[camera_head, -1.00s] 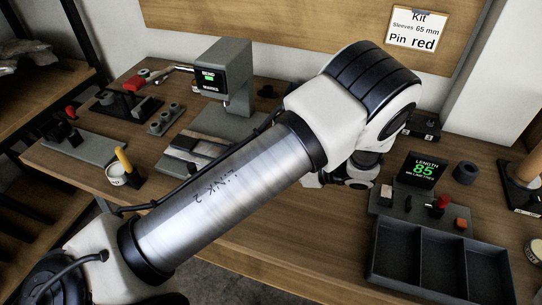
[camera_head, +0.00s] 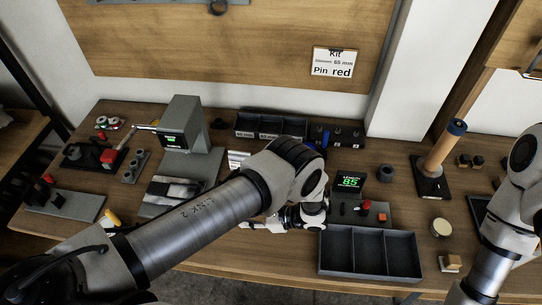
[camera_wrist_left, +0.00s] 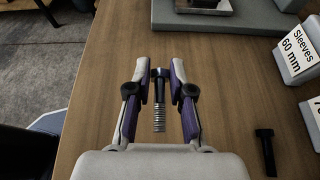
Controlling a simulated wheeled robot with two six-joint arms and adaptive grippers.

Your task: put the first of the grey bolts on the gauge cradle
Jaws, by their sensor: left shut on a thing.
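In the left wrist view my left gripper (camera_wrist_left: 159,86) is shut on a bolt (camera_wrist_left: 160,112) with a dark head and a grey threaded shank, held between its purple-lined fingers above the wooden table. A second, dark bolt (camera_wrist_left: 265,152) lies on the table to the right. In the head view the length gauge (camera_head: 350,181) reads 85, and its grey base (camera_head: 374,217) with a red knob lies right of my left wrist. Its cradle is too small to make out clearly. My right arm shows at the right edge, but its gripper is out of view.
A grey tray with compartments (camera_head: 352,229) stands in front of the gauge. The bend gauge (camera_head: 182,125) stands at left. A post on a black base (camera_head: 432,188) stands at right. A bin labelled Sleeves 60 mm (camera_wrist_left: 299,53) is near my left gripper.

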